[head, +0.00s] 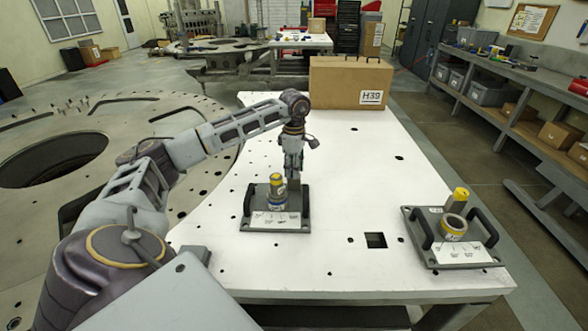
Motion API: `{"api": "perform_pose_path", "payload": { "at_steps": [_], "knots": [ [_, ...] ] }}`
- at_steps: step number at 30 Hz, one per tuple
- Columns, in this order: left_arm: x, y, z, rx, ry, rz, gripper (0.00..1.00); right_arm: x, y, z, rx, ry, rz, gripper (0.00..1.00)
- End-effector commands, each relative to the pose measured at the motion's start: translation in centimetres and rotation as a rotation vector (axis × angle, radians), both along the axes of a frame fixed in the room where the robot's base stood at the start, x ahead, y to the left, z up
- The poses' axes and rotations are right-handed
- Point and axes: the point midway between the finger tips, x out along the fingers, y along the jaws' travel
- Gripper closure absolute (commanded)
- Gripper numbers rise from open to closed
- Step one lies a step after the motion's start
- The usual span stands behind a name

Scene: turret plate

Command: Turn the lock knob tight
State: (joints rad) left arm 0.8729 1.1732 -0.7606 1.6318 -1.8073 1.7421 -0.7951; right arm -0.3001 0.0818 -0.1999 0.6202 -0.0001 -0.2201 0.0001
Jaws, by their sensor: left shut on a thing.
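My left gripper (293,178) points down at the back right part of a dark fixture plate (247,222) on the white table. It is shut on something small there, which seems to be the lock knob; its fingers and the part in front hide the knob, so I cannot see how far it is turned. Just in front and to the left of the fingers stands an upright yellow-topped part (277,181) over a round collar (277,203). A white label (274,220) lies along the plate's front. My right gripper is out of view.
A second dark fixture (472,262) with a yellow-topped piece (461,194) and a ring (454,226) is at the table's right. A cardboard box (340,85) marked H39 stands at the back. The white table (345,185) is clear between, with a square hole (376,240).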

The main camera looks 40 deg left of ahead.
Motion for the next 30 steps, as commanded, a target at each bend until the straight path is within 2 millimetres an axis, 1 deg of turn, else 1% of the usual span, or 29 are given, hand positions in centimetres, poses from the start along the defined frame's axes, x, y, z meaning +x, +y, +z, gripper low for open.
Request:
{"api": "perform_pose_path", "payload": {
  "at_steps": [6,12,28,29,30],
  "knots": [
    [0.09,0.01,0.13,0.000,-0.003,-0.131,0.92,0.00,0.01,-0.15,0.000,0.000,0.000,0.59],
    [0.09,0.00,0.15,-0.001,-0.005,-0.204,0.92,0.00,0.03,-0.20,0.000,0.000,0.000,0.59],
    [0.08,0.02,0.17,0.000,-0.004,-0.234,0.92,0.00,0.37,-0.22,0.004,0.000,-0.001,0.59],
    [0.08,0.02,0.17,0.000,-0.004,-0.234,0.67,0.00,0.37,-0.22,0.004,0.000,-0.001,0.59],
    [0.08,0.02,0.16,0.000,-0.004,-0.234,0.62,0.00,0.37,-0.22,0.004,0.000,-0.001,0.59]
  ]
}}
